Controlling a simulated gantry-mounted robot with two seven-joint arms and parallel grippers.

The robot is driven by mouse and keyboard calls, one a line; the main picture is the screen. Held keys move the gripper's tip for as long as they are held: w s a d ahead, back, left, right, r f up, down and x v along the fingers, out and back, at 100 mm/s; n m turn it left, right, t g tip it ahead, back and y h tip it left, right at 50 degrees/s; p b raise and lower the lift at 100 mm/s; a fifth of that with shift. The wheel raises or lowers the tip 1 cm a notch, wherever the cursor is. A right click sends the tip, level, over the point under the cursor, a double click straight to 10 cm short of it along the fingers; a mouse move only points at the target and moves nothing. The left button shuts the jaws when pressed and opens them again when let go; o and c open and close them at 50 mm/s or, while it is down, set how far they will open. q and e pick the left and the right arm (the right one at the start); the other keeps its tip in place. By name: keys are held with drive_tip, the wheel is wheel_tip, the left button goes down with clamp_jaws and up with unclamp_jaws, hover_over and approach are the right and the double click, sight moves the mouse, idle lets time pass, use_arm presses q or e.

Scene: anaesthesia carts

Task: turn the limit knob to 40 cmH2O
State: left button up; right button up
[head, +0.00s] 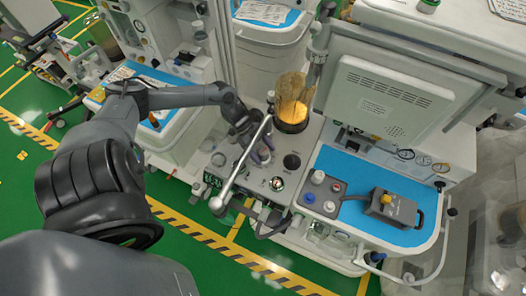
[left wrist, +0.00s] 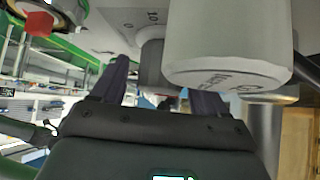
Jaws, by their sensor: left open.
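My left gripper (head: 262,156) is open over the machine's grey front panel in the head view. In the left wrist view its two dark fingers (left wrist: 160,90) point at the panel. A grey round knob (left wrist: 151,62) on the panel shows between and beyond the fingers, with a printed scale beside it; I cannot tell its setting or whether a finger touches it. A large pale cylinder (left wrist: 228,45) with lettering stands close on the right and partly hides the right finger. In the head view the gripper hides the limit knob, or it is too small to tell. My right gripper is not in view.
A silver bar (head: 240,165) with a ball end crosses the panel near my gripper. An amber-lit canister (head: 292,110) stands behind. A black knob (head: 291,161) and a round gauge-like fitting (head: 277,183) lie to the right. A blue-topped work surface (head: 340,205) holds a device.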

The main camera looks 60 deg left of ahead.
use_arm(q)
drive_tip(key=p+v, duration=0.2)
drive_tip(key=v, duration=0.8)
drive_tip(key=shift+a, duration=0.1)
drive_tip(key=shift+s+a+r, duration=0.1)
drive_tip(key=shift+a+r, duration=0.05)
drive_tip(key=shift+r, duration=0.05)
